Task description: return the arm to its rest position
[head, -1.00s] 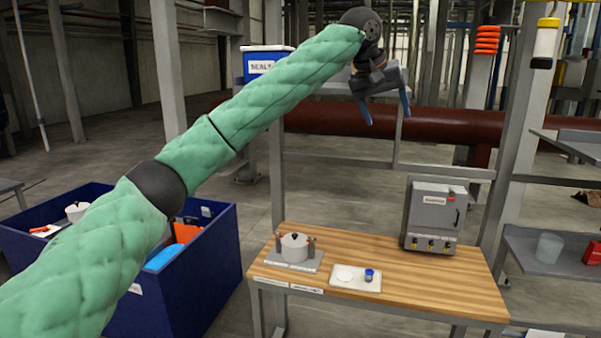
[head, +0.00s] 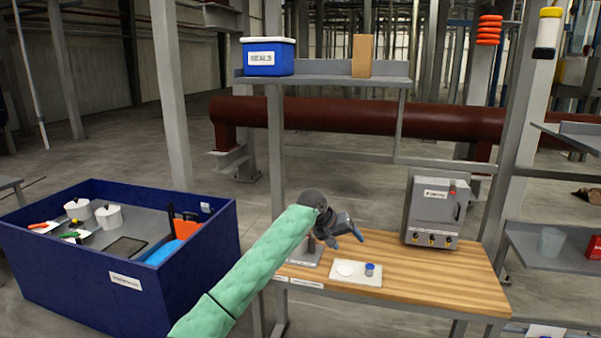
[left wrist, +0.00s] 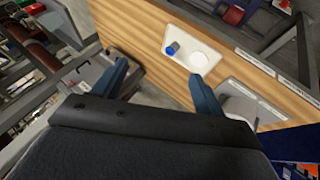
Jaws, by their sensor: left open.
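My left arm in its green sleeve comes in from the bottom of the head view, and its gripper (head: 347,228) hangs over the wooden workbench (head: 440,280). The left wrist view shows the two blue fingers (left wrist: 158,72) spread apart with nothing between them. The white tray (head: 343,279) with a white disc and a small blue-capped jar (head: 369,269) lies below the gripper, clear of the fingers. The grey press stand (head: 305,255) on the bench is mostly hidden behind my arm. My right gripper is not in view.
A grey control box (head: 436,210) stands at the bench's back right. A blue bin (head: 75,284) with pots and tools is at left. A shelf (head: 330,80) holds a blue box (head: 268,56) and a brown block (head: 362,55).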

